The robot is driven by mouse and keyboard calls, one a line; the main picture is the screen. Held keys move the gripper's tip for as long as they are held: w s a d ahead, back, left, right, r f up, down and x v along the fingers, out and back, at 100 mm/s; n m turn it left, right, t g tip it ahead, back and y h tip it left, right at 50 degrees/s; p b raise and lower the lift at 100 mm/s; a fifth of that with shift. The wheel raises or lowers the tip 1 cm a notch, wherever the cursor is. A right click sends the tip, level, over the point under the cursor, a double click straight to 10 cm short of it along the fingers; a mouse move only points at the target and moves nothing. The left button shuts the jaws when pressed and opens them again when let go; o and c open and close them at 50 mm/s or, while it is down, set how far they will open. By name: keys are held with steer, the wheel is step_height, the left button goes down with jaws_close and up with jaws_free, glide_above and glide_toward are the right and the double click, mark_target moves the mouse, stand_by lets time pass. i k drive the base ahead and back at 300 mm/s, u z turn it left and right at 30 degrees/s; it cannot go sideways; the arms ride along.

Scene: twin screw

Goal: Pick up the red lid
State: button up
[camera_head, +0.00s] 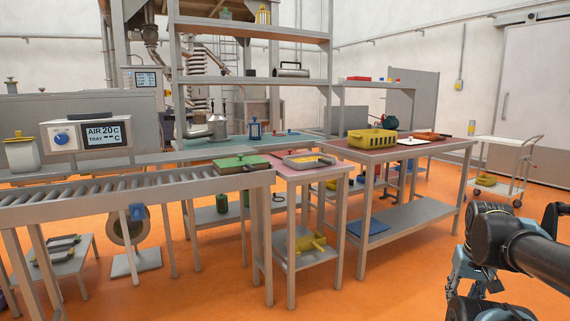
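I cannot tell for sure which thing is the red lid. A flat orange-red piece (432,136) lies at the far right end of the red-topped table. A thin red piece (358,78) lies on the upper right shelf. Small red bits (280,133) sit on the teal bench. My gripper (462,290) hangs low at the lower right, over the floor, well apart from all of these. My own arm links partly cover it, and its fingers are too unclear to judge.
The red-topped table (376,153) also holds a yellow basket (371,142) and a white board (412,141). A roller conveyor (110,188) and pink-topped table (315,172) stand left. A white cart (502,170) stands right. Orange floor (400,270) is clear in front.

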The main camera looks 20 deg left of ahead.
mark_target(290, 153)
steer(key=z, duration=0.05)
steer(key=k, duration=0.3)
steer(key=u, duration=1.05)
steer(key=i, duration=2.15)
steer(key=z, duration=0.45)
